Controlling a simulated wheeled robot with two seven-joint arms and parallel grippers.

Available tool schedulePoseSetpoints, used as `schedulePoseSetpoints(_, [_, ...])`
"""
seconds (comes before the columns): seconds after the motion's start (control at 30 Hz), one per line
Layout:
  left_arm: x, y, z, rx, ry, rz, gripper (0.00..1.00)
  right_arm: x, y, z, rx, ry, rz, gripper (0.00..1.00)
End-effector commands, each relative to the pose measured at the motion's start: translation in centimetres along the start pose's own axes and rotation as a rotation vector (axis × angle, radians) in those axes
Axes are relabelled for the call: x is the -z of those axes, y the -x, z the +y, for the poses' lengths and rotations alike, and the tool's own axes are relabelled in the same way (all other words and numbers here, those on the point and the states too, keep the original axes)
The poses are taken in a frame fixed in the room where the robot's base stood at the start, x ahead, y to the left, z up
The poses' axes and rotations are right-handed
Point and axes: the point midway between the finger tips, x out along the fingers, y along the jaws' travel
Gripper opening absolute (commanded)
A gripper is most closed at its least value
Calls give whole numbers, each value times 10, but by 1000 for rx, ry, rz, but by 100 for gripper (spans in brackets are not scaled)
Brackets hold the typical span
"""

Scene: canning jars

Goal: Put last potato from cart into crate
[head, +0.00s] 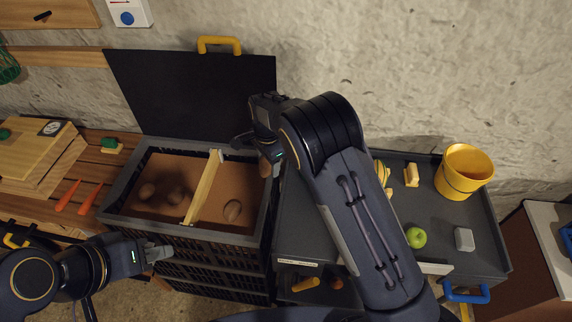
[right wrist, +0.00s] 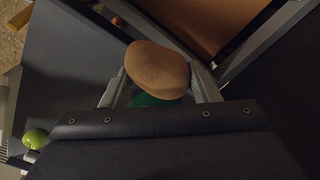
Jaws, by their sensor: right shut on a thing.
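A brown potato (right wrist: 157,70) sits between the fingers of my right gripper (right wrist: 158,90), which is shut on it. In the head view the right gripper (head: 264,155) is over the right rim of the crate (head: 124,182), and the potato (head: 265,167) shows partly beneath it. The crate is dark with a brown inside, and its black lid (head: 190,90) stands open. A pale wooden divider (head: 203,187) splits it.
The grey cart (head: 300,215) stands right of the crate, partly hidden by my right arm. It bears a yellow bucket (head: 464,172), a green apple (head: 416,238) and a grey block (head: 464,239). Carrots (head: 88,199) and boards (head: 35,160) lie on the wooden bench at left.

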Motion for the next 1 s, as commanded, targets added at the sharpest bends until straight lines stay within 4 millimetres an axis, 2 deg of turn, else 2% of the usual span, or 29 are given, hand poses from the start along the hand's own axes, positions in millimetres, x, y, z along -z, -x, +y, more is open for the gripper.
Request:
schedulePoseSetpoints(0.3, [1,2,1,0,0,0,36,-27,-20,-56,1,3,1,46])
schedulePoseSetpoints(0.5, [0,0,0,0,0,0,36,-41,-33,-85,1,2,1,46])
schedulePoseSetpoints(0.7, [0,-1,0,0,0,0,36,-47,-37,-100,2,1,2,46])
schedulePoseSetpoints(1.0, [-1,-1,-1,0,0,0,36,-50,-38,-105,0,-1,1,46])
